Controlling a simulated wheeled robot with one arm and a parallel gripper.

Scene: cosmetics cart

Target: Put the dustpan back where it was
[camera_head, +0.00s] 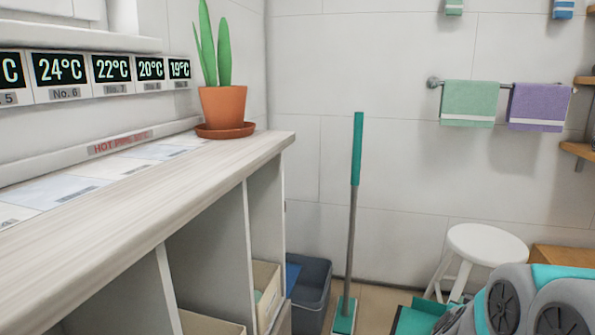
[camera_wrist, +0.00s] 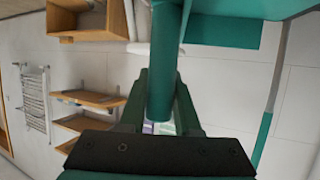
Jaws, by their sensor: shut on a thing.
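The dustpan is teal. In the wrist view its thick round handle (camera_wrist: 164,75) runs between my gripper's fingers, and its wide pan (camera_wrist: 235,28) fills part of the top edge. My gripper (camera_wrist: 160,88) is shut on the handle. In the head view a teal part of the dustpan (camera_head: 413,320) shows low at the bottom edge, beside my grey arm; the arm hides the rest and the gripper. I cannot tell there whether the pan touches the floor.
A broom (camera_head: 354,185) stands upright left of the dustpan; it also shows in the wrist view (camera_wrist: 263,140). A grey bin (camera_head: 312,290) stands by the counter (camera_head: 130,210). A white stool (camera_head: 490,245) stands behind my arm. Towels (camera_head: 470,104) hang on the wall.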

